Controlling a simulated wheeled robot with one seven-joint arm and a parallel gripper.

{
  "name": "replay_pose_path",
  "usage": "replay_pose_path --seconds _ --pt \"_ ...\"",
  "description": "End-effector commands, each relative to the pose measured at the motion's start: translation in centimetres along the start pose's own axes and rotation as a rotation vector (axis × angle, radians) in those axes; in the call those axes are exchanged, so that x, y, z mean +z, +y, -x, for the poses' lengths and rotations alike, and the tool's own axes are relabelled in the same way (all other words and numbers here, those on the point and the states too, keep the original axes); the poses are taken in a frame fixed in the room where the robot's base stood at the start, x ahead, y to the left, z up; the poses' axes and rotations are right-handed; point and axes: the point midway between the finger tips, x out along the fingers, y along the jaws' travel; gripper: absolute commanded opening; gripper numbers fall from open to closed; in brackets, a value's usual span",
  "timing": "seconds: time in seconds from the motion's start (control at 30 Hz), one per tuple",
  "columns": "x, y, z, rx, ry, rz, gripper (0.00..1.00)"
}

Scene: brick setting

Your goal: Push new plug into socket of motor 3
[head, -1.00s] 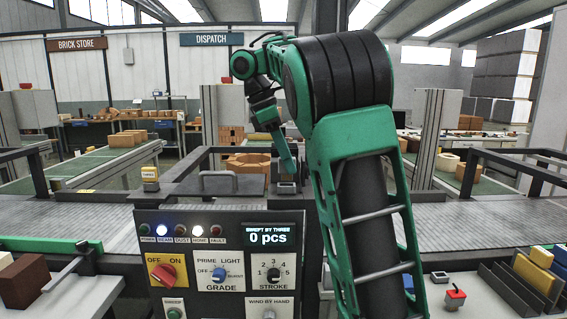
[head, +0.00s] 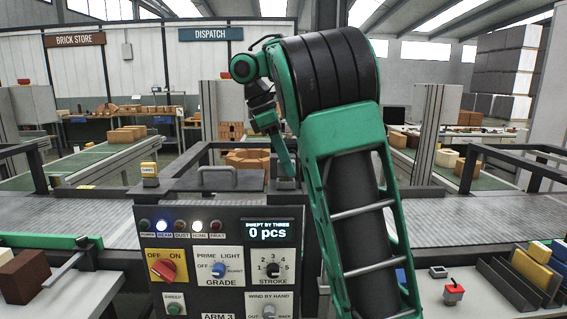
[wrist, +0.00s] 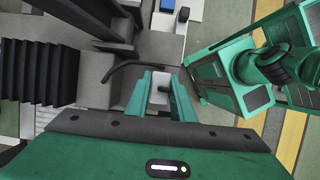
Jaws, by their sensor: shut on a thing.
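My gripper (wrist: 161,98) is shut on a small pale grey piece (wrist: 160,88), which seems to be the plug; dark parts show beside it. In the head view my gripper (head: 287,172) points down behind the control panel, close above a small dark block (head: 286,184) on the machine's far side. I cannot tell whether the plug touches a socket. The wrist view shows a black cable (wrist: 135,66) curving over a grey surface left of the fingers. No motor number is readable, and the socket cannot be made out.
The control panel (head: 220,262) stands in front, with a grey handle (head: 232,172) behind it. A yellow-topped unit (head: 149,172) is to the left. Black bellows (wrist: 38,70) stand left of my gripper.

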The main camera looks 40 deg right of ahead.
Motion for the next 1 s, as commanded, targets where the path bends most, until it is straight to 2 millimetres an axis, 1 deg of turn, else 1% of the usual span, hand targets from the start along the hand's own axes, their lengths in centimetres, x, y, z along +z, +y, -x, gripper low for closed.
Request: replay_pose_path --seconds 0.4,0.43,0.5,0.7,0.73,0.77,0.8,1.0 --pt "-0.43 0.02 -0.98 0.000 -0.001 0.000 0.00" --pt "-0.40 0.02 -0.94 0.000 0.000 -0.001 0.29" --pt "-0.40 0.02 -0.93 0.000 -0.001 0.000 0.43" --pt "-0.39 0.02 -0.93 0.000 -0.001 0.000 0.43" --pt "-0.39 0.02 -0.94 0.000 -0.001 0.000 0.48" --pt "-0.39 0.02 -0.94 0.000 -0.001 0.000 0.55" --pt "-0.39 0.02 -0.94 0.000 -0.001 0.000 0.59" --pt "-0.39 0.02 -0.93 0.000 -0.001 0.000 0.59"
